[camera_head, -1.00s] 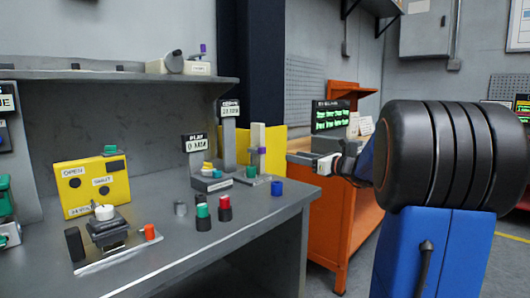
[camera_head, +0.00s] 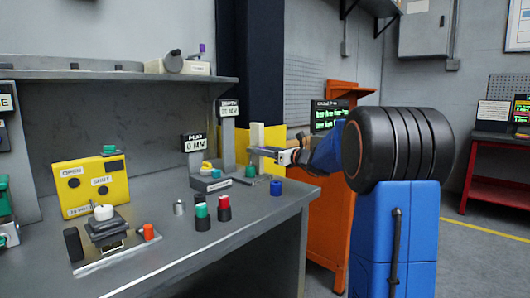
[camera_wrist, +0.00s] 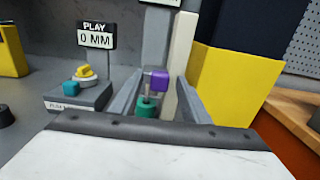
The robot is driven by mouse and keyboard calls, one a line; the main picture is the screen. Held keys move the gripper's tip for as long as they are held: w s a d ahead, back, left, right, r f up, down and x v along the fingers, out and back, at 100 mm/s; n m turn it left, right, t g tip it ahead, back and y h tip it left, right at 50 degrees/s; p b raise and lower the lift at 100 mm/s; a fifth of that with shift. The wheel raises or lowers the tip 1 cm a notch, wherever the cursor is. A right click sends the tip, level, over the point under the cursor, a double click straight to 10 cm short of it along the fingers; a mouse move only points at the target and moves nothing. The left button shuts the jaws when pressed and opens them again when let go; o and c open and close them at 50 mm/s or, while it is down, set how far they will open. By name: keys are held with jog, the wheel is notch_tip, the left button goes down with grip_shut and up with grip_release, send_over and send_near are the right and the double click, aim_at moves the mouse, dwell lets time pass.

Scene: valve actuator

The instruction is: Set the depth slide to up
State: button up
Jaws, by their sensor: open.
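The depth slide has a tall cream post (camera_head: 257,134) with a purple knob (camera_wrist: 158,79) on its front. The knob shows between my fingers in the wrist view and is hidden behind my gripper in the head view. My gripper (camera_head: 254,151) is open, its two grey fingers (camera_wrist: 158,92) on the left and right of the knob. I cannot tell whether either finger touches it. A teal piece (camera_wrist: 147,107) shows just below the knob. A sign (camera_head: 229,108), apparently for depth, stands behind the post; its reading is too small to be sure of.
Left of the slide is a block with yellow and teal knobs (camera_wrist: 85,73) under a PLAY sign (camera_wrist: 96,36) reading 0 MM. A yellow panel (camera_wrist: 235,85) stands right behind. A blue ring (camera_head: 276,187) and red and green cylinders (camera_head: 202,207) are on the bench in front.

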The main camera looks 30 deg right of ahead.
jog(key=shift+w+a, duration=0.15)
jog(key=shift+w, duration=0.2)
jog(key=shift+c, duration=0.3)
grip_shut()
notch_tip(320, 180, up, 6)
jog(key=shift+f, duration=0.15)
jog(key=shift+o, duration=0.3)
grip_release()
jog(key=v, duration=1.7)
jog(key=shift+s, duration=0.2)
